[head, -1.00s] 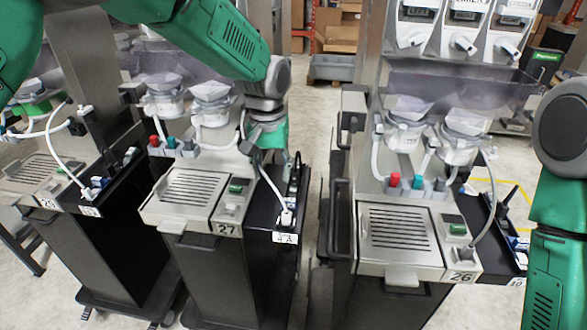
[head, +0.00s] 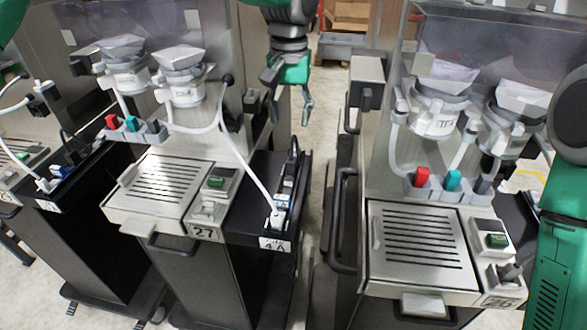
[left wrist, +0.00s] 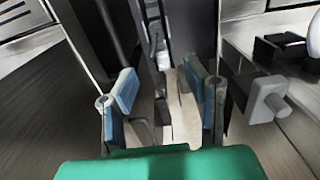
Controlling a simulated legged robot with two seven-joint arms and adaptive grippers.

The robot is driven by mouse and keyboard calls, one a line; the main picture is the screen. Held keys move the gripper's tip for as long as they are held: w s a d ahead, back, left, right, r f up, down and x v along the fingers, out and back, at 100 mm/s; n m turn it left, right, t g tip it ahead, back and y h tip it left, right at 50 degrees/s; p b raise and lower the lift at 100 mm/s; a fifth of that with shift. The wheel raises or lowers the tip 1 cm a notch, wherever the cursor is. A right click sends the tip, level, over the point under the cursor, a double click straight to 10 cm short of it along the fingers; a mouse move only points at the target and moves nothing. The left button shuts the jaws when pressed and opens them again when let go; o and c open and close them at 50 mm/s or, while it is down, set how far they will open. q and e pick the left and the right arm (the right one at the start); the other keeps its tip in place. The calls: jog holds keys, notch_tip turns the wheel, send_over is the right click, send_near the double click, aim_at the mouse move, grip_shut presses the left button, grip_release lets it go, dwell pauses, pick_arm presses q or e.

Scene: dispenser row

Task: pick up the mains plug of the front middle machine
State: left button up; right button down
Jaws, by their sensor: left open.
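The middle machine (head: 160,188), labelled 27, stands left of the centre in the head view. Its white mains plug (head: 277,216) sits at the near end of a power strip (head: 287,188) on the black side shelf. A white cable runs from the plug up to the machine's side. My left gripper (head: 290,98) is open and empty, pointing down above and beyond the shelf's far end, apart from the plug. In the left wrist view, its two blue-grey fingers (left wrist: 165,105) are spread with nothing between them. My right gripper is out of view.
Machine 26 (head: 425,245) stands to the right, with a dark handle (head: 340,220) on its side facing a narrow floor gap. Another machine's black side shelf (head: 70,185) is at left. In the left wrist view, a grey knob-like part (left wrist: 268,100) is right of the fingers.

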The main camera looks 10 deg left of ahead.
aim_at(290, 160)
pick_arm(q)
jog(key=f, duration=0.7)
jog(key=shift+s+a, duration=0.2)
jog(key=shift+a, duration=0.1)
jog(key=shift+a+f, duration=0.2)
jog(key=shift+f, duration=0.2)
jog(key=shift+s+d+f, duration=0.1)
jog(key=shift+s+f, duration=0.05)
jog(key=shift+f, duration=0.2)
jog(key=f, duration=0.1)
jog(key=d+f, duration=0.2)
jog(key=f, duration=0.1)
jog(key=shift+s+a+r, duration=0.1)
jog(key=shift+a, duration=0.45)
grip_shut()
